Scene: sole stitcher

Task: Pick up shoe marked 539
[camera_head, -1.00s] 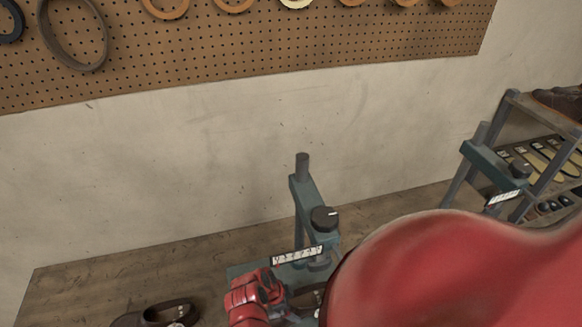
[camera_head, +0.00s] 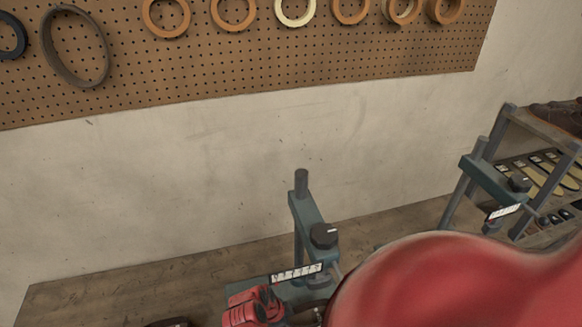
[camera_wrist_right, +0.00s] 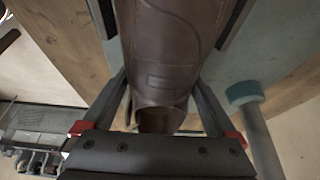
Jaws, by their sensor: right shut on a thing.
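A brown leather shoe (camera_wrist_right: 165,45) fills the upper middle of the right wrist view, with a dark opening at its near end. A small rectangular patch shows on it, but I can read no number. My right gripper (camera_wrist_right: 163,98) is shut on this shoe, one finger on each side. In the head view my red right wrist (camera_head: 255,306) is at the bottom, by the grey-green stitcher; the held shoe cannot be made out there. A dark sliver of another shoe (camera_head: 168,323) shows at the bottom edge. My left gripper is not in view.
The stitcher post with a black knob (camera_head: 323,235) stands beside my right wrist. A second similar post (camera_head: 490,178) and a rack with shoes and soles (camera_head: 550,125) are at right. A pegboard (camera_head: 120,90) hangs on the wall. The bench (camera_head: 100,290) is bare at left.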

